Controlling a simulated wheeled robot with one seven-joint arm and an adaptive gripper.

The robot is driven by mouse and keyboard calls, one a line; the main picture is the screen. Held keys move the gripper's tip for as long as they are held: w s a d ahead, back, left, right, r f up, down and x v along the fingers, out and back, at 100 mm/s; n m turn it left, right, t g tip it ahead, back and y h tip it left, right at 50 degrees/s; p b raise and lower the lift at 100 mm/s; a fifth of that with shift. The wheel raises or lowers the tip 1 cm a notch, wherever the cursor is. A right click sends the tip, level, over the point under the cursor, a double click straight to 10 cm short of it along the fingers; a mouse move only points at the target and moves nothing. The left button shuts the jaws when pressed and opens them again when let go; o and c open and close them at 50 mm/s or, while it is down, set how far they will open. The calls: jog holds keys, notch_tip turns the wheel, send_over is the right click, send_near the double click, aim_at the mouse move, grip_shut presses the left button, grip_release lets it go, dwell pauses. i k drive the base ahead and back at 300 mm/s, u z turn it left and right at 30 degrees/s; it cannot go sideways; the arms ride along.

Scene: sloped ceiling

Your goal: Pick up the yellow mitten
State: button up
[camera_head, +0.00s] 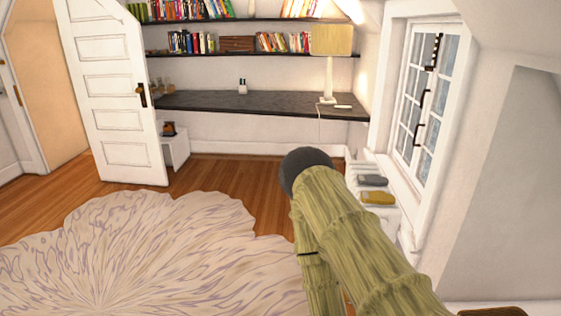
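A small yellow item, which looks like the yellow mitten (378,198), lies on a low white unit (392,214) under the window at the right. A dark grey item of similar shape (372,180) lies just behind it. My arm, with a green ridged surface and a dark rounded end, rises from the bottom right and stands just left of the mitten in the picture. It covers part of the white unit. My gripper does not show in this view.
A patterned rug (130,255) covers the wooden floor at the left. A white door (110,90) stands open at the back left. A dark desk (255,104) with a lamp (330,60) runs along the back wall below bookshelves.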

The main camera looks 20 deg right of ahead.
aim_at(376, 196)
jog(key=z, duration=0.35)
jog(key=i, duration=1.7)
jog(key=z, duration=0.75)
